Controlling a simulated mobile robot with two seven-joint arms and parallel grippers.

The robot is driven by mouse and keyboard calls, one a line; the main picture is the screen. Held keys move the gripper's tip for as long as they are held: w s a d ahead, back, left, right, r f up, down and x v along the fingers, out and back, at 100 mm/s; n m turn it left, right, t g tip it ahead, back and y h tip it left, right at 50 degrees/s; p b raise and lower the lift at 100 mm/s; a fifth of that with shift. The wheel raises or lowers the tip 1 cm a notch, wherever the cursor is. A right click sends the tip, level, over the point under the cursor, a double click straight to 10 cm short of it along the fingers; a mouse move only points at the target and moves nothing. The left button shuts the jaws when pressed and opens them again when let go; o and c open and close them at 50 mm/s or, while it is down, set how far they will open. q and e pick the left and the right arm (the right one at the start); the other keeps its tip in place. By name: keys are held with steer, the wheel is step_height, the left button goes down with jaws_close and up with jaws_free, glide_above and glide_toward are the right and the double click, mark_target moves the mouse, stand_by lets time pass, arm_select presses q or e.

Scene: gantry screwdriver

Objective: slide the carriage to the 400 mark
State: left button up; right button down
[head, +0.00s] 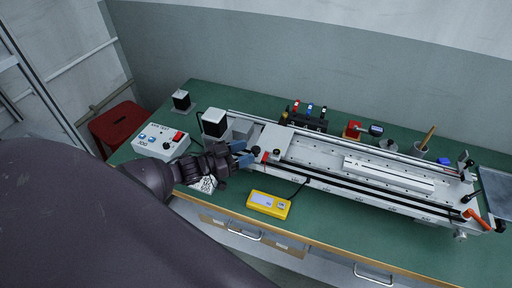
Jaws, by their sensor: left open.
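The pale carriage (271,138) stands near the left end of the long gantry rail (400,201). A dark knob (256,150) and a small red part (265,157) show at its front left. My left gripper (243,153) has blue fingertips and is open just left of the carriage, close to the knob. I cannot tell whether the fingers touch it. The marks along the front of the rail are too small to read, so the 400 mark cannot be picked out. My right gripper is not in view.
A white control box (161,141) with a red switch stands left on the green bench (335,231). A yellow device (269,204) lies in front of the rail. A white bar (388,174) lies along the gantry bed. An orange handle (477,218) is at the right end.

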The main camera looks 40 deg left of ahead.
mark_target(256, 148)
arm_select(q)
steer(key=shift+x, duration=2.05)
jaws_close()
